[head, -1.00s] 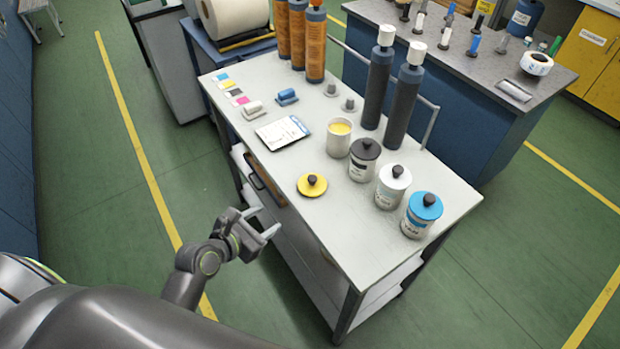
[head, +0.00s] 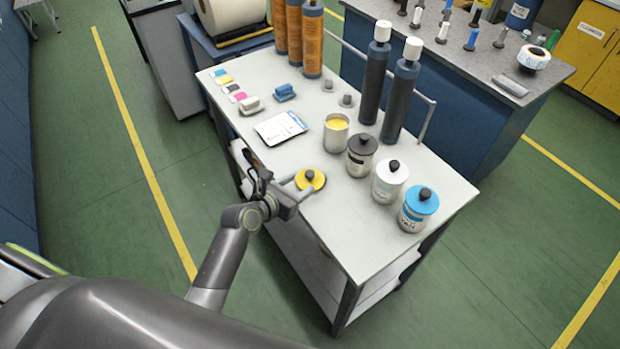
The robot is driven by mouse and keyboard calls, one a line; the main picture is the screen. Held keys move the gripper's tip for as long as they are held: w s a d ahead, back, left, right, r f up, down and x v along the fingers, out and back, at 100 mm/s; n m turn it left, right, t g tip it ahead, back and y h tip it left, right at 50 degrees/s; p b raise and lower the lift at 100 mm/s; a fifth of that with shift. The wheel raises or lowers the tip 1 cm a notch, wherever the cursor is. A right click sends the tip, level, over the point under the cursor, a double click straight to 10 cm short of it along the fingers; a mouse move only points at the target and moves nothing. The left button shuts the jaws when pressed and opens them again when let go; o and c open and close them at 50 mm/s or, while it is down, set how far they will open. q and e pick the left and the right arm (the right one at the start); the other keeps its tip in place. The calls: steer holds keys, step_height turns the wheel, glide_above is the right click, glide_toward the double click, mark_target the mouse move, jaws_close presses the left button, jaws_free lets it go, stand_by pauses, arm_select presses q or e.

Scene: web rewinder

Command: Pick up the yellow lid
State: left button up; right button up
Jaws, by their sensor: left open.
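The yellow lid (head: 311,181) is a flat disc with a dark knob and lies on the white table top (head: 345,235) near its left edge. My left gripper (head: 296,186) is at that edge, open, with its fingers pointing toward the lid from the left. A finger appears just beside or above the lid's rim; I cannot tell whether it touches. An open can with yellow contents (head: 336,134) stands behind the lid. My right gripper is not in view.
Cans with a black lid (head: 360,157), a white lid (head: 389,182) and a blue lid (head: 418,210) stand right of the yellow lid. Two tall dark cylinders (head: 374,85) stand behind. A white card (head: 280,128) lies farther back. The table's front end is clear.

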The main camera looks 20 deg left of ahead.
mark_target(307, 177)
arm_select(q)
steer(key=shift+a+x, duration=0.2)
steer(key=shift+x, duration=1.2)
steer(key=shift+a+x, duration=0.2)
steer(key=shift+x, duration=1.15)
steer(key=shift+w+f, duration=0.1)
jaws_close()
